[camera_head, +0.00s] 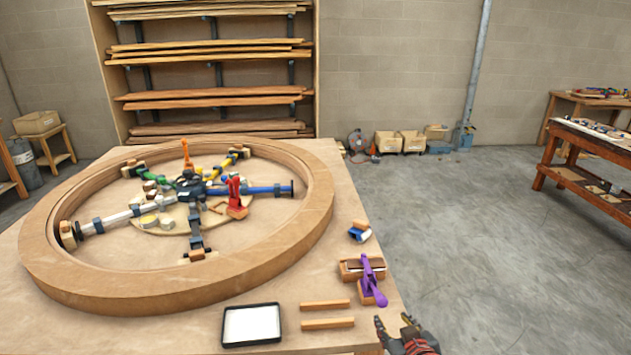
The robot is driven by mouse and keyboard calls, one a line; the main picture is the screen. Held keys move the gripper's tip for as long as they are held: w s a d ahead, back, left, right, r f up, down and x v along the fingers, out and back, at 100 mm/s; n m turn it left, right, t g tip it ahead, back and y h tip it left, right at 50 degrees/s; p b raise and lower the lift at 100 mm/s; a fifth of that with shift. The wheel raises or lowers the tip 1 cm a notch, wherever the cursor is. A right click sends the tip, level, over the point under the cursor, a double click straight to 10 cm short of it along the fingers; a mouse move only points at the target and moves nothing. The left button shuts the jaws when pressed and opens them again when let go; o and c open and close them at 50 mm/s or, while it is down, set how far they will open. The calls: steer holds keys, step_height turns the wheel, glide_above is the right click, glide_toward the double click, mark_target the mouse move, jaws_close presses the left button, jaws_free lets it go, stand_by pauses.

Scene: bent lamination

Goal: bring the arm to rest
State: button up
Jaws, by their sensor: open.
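My gripper (395,327) shows at the bottom edge of the head view, just right of the wooden workbench's front right corner. Its dark fingers are apart and nothing shows between them. The rest of my arm runs out of the picture at the bottom. The workbench (375,240) carries a large bent-wood ring (318,205). A purple-handled clamp or tool (372,283) on a wooden block (350,270) lies on the bench close to the left of my gripper, apart from it.
Two wooden strips (325,305) and a black-rimmed white tray (252,324) lie near the bench front. A blue-and-white item (359,232) lies at the right edge. Colored clamp arms (190,186) fill the ring. Open concrete floor (480,240) lies right, before a red-brown bench (590,150).

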steer(key=s+d+f+m+g, duration=0.1)
steer(key=s+f+g, duration=0.2)
steer(key=s+f, duration=0.2)
steer(key=s+r+m+g+h, duration=0.1)
steer(key=s+r+g, duration=0.25)
steer(key=s, duration=0.45)
steer(key=s+a+r+p, duration=0.1)
steer(key=s+a+r, duration=0.2)
steer(key=r, duration=0.5)
steer(key=s+a+r+y, duration=0.1)
steer(key=s+a+r, duration=0.2)
steer(key=s+r, duration=0.2)
step_height(320, 180, up, 4)
steer(key=shift+s+f+p, duration=0.1)
steer(key=shift+s+p, duration=0.25)
steer(key=shift+s, duration=0.05)
